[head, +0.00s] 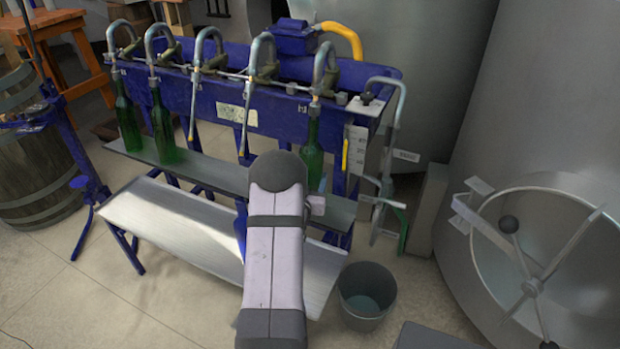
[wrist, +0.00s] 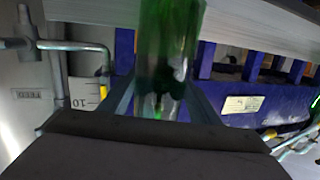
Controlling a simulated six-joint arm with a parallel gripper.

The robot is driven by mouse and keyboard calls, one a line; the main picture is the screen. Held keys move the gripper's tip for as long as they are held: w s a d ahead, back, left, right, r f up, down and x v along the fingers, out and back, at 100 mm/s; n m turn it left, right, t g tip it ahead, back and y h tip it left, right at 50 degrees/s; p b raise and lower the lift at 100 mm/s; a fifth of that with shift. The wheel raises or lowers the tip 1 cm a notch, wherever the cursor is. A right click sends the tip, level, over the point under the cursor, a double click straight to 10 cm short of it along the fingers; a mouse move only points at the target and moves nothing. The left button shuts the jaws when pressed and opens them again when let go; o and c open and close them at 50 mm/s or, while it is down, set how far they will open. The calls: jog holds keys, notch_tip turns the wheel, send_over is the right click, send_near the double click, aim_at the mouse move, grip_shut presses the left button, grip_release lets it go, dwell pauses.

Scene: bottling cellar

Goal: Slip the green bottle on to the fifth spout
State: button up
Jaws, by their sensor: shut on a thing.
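The green bottle (head: 311,155) is upright below the fifth spout (head: 325,75), counted from the left, on the blue filling machine. Its neck top meets the lower end of that spout in the head view; I cannot tell whether the spout tip is inside it. My gripper (wrist: 165,105) is shut on the green bottle, which also shows between the fingers in the wrist view (wrist: 168,45). In the head view my arm hides most of the gripper and part of the shelf, so I cannot tell whether the bottle base touches the shelf.
Two other green bottles, (head: 127,118) and (head: 162,125), hang at the first and second spouts. The third (head: 206,50) and fourth (head: 262,55) spouts are empty. A grey bucket (head: 366,290) and a steel tank (head: 470,130) stand at the right.

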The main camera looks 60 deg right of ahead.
jog(key=shift+f+b, duration=0.35)
jog(key=shift+b, duration=0.05)
dwell(0.4)
jog(key=o, duration=1.5)
jog(key=shift+a+f, duration=0.15)
jog(key=shift+f, duration=0.1)
jog(key=shift+r+b+v, duration=0.15)
jog(key=shift+v, duration=1.65)
jog(key=shift+r+b+v, duration=0.1)
jog(key=shift+b+v, duration=0.05)
jog(key=shift+v, duration=1.7)
